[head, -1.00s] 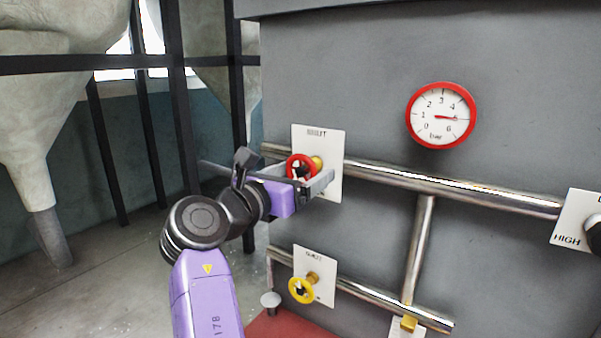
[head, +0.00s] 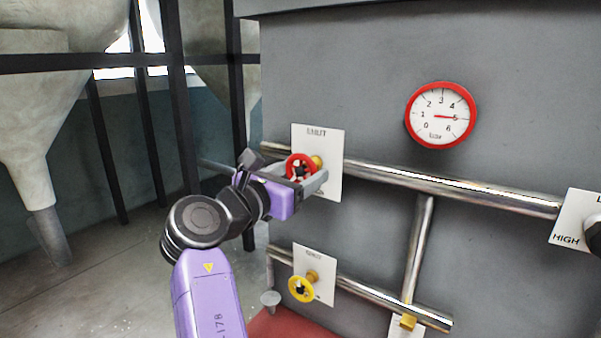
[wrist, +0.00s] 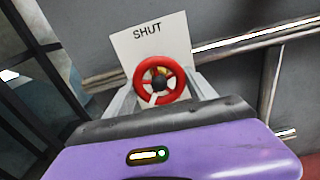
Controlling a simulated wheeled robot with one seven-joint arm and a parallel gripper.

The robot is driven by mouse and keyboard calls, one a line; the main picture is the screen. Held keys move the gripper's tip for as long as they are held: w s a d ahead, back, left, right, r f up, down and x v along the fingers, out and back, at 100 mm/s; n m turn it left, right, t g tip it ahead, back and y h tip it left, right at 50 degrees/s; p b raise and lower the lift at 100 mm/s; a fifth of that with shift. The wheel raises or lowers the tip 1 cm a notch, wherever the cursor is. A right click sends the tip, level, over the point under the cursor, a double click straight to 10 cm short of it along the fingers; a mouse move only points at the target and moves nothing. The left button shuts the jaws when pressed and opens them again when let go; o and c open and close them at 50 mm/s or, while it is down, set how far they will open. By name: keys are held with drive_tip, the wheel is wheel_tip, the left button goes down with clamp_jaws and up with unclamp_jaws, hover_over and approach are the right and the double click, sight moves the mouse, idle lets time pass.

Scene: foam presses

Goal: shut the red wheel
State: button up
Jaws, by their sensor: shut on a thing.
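The red wheel (head: 301,167) sits on a brass stem in front of a white plate (head: 331,185) on the grey press wall. The plate reads SHUT in the wrist view, above the red wheel (wrist: 160,81). My gripper (head: 312,180) is at the red wheel, with one finger on each side of its rim, shut on it. In the wrist view the fingers of my gripper (wrist: 162,92) reach up to the left and right of the wheel. Part of the wheel's lower rim is hidden by the gripper in the head view.
A yellow wheel (head: 301,289) with its own plate is below. Steel pipes (head: 450,188) run along the wall. A red-rimmed gauge (head: 440,115) points near 5. A plate reading HIGH (head: 568,238) is at the right. Dark posts (head: 180,100) stand at the left.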

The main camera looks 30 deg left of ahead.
drive_tip(key=m, duration=0.7)
drive_tip(key=shift+a, duration=0.15)
drive_tip(key=m+b, duration=0.2)
drive_tip(key=m, duration=0.1)
drive_tip(key=shift+m, duration=0.4)
drive_tip(key=m+b, duration=0.1)
drive_tip(key=m, duration=0.2)
drive_tip(key=shift+b, duration=0.4)
drive_tip(key=m+b, duration=0.2)
drive_tip(key=m, duration=0.2)
drive_tip(key=m+b, duration=0.2)
drive_tip(key=m, duration=0.1)
drive_tip(key=shift+r+m, duration=0.1)
drive_tip(key=shift+m, duration=0.3)
drive_tip(key=m+b, duration=0.2)
drive_tip(key=m, duration=0.2)
drive_tip(key=shift+m+b, duration=0.6)
drive_tip(key=shift+m, duration=0.9)
